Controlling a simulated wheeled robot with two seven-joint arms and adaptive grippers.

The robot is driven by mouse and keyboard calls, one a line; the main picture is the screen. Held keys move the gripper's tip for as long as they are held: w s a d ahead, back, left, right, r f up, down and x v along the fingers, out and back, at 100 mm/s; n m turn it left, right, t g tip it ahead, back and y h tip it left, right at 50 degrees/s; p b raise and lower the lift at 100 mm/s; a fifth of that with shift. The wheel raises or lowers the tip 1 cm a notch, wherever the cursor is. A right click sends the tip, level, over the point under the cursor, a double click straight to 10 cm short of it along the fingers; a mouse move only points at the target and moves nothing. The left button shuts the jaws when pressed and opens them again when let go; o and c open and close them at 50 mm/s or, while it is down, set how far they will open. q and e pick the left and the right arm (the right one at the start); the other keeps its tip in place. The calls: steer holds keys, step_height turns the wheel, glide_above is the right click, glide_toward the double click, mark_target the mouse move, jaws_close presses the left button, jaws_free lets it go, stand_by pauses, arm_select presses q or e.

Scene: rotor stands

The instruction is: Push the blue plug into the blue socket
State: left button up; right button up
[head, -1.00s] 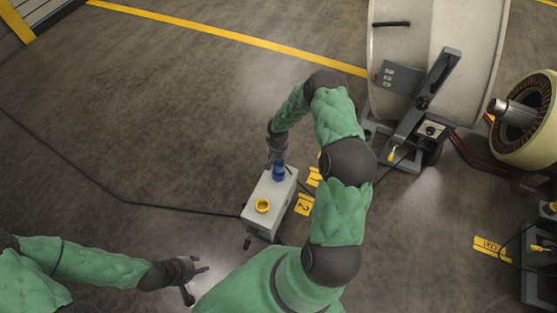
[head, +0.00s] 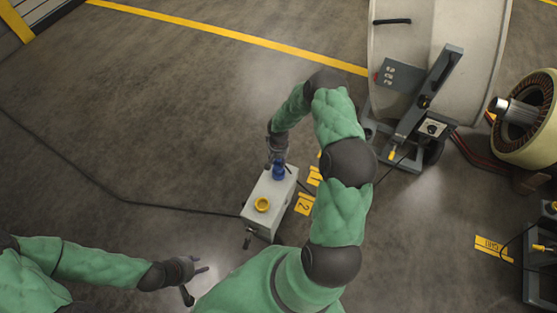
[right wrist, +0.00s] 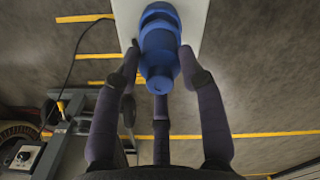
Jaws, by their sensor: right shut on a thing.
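The blue plug (right wrist: 158,68) is between the fingers of my right gripper (right wrist: 158,82), which is shut on it. The blue socket (right wrist: 159,14) is on the pale box (head: 258,206), right against the plug's far end. The two blue parts look in line and touching, but how deep the plug sits is hidden. In the head view my right gripper (head: 277,160) comes down over the blue parts (head: 279,173) at the box's far end. My left gripper (head: 197,281) is open and empty, left of the box and nearer me.
A yellow socket (head: 262,205) is on the near part of the box top. A black cable (head: 150,205) runs from the box across the floor. Yellow floor labels (head: 304,204) lie right of the box. A large rotor stand (head: 420,110) stands at the right.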

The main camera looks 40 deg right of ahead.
steer(key=shift+f, duration=0.15)
steer(key=shift+f+b, duration=0.3)
steer(key=shift+b, duration=0.2)
steer(key=shift+f+b, duration=0.7)
steer(key=shift+f, duration=0.1)
steer(key=o, duration=1.2)
steer(key=shift+c, duration=0.2)
steer(key=shift+r, duration=0.15)
step_height(320, 180, up, 12)
steer(key=shift+f, duration=0.15)
